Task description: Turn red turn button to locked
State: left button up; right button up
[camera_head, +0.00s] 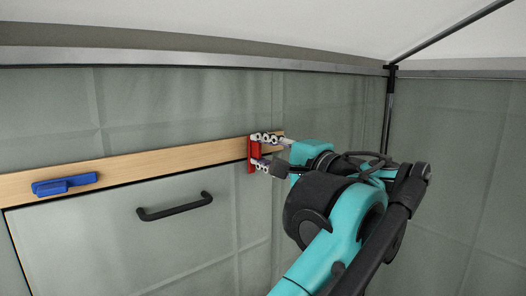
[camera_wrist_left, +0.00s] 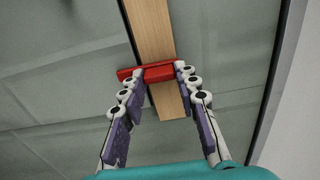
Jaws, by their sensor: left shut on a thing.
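The red turn button (camera_head: 252,157) sits near the right end of a wooden rail (camera_head: 190,157). It stands roughly upright, across the rail. In the left wrist view the red button (camera_wrist_left: 148,73) lies across the wood strip between the two fingertips. My left gripper (camera_head: 258,150) reaches it from the right, with one finger above and one below; it is shut on the button. The fingers hide part of the button's face in the head view. My right gripper is in neither view.
A blue turn button (camera_head: 65,184) lies along the rail at the left. A grey-green panel with a black handle (camera_head: 175,207) is below the rail. A black post (camera_head: 388,110) stands at the wall corner on the right.

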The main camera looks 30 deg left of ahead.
pick_arm(q)
jog(key=o, duration=1.2)
jog(key=shift+c, duration=0.2)
jog(key=shift+d, duration=0.15)
jog(key=v, duration=1.2)
jog(key=shift+w, duration=0.1)
